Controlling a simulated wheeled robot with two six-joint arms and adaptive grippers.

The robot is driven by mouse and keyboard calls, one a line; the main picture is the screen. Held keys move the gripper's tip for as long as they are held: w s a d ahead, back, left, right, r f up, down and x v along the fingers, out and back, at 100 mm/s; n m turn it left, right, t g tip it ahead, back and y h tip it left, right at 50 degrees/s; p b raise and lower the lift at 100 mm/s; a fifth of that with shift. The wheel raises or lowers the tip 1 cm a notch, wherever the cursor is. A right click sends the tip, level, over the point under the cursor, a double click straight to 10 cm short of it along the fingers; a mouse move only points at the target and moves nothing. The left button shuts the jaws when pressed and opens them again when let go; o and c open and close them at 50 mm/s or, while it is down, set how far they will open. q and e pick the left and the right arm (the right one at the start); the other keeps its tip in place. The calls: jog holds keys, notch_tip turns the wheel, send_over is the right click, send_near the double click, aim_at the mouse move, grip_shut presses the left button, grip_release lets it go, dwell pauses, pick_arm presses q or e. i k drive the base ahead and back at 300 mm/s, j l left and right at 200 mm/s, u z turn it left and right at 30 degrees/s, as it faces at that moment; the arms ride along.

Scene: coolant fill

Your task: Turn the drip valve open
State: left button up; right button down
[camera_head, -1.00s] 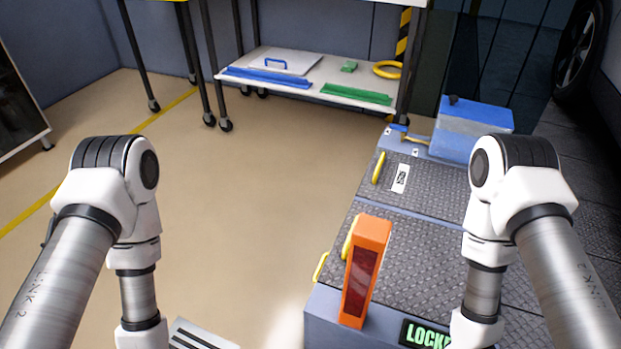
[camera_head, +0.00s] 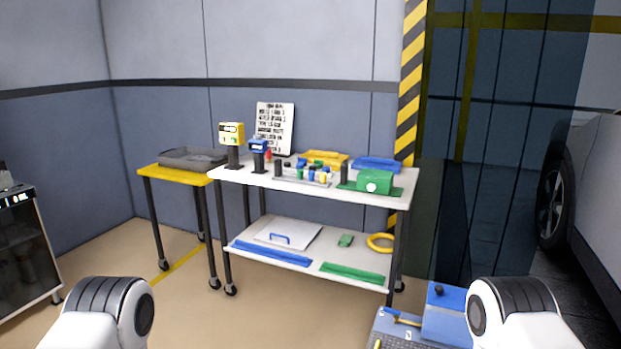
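I cannot make out a drip valve for certain in this view. A white-topped wheeled cart (camera_head: 235,174) stands against the back wall. On it are a yellow device on a black post (camera_head: 231,132), a blue device on a black post (camera_head: 258,147), a green box with a round white face (camera_head: 375,182), and several small coloured parts in a rack (camera_head: 303,176). Only the upper joints of my two arms show at the bottom left and bottom right. Both grippers are out of view.
A yellow side table (camera_head: 155,173) with a grey tray (camera_head: 193,158) adjoins the cart on the left. The cart's lower shelf (camera_head: 300,260) holds blue and green bars and a yellow ring (camera_head: 380,243). A blue box (camera_head: 445,316) stands low at the right.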

aim_at(397, 312)
jog(key=i+j+u, duration=0.1)
jog(key=j+u, duration=0.3)
jog(key=i+j+u, duration=0.15)
jog(key=j+u, duration=0.2)
jog(key=i+j+u, duration=0.25)
jog(key=i+j, duration=0.75)
jog(key=i, duration=0.15)
jog(key=i+l+z, duration=0.1)
jog(key=i+z, duration=0.15)
jog(key=z, duration=0.25)
jog(key=i+z, duration=0.2)
jog(key=z, duration=0.3)
jog(key=i+j+z, duration=0.1)
jog(key=i+z, duration=0.15)
jog(key=z, duration=0.25)
jog(key=i+j+z, duration=0.2)
jog(key=z, duration=0.3)
jog(key=i+z, duration=0.25)
jog(key=z, duration=0.15)
jog(key=i+z, duration=0.55)
jog(key=z, duration=0.25)
jog(key=i+j+z, duration=0.25)
jog(key=z, duration=0.15)
jog(key=i+j+z, duration=0.2)
jog(key=z, duration=0.2)
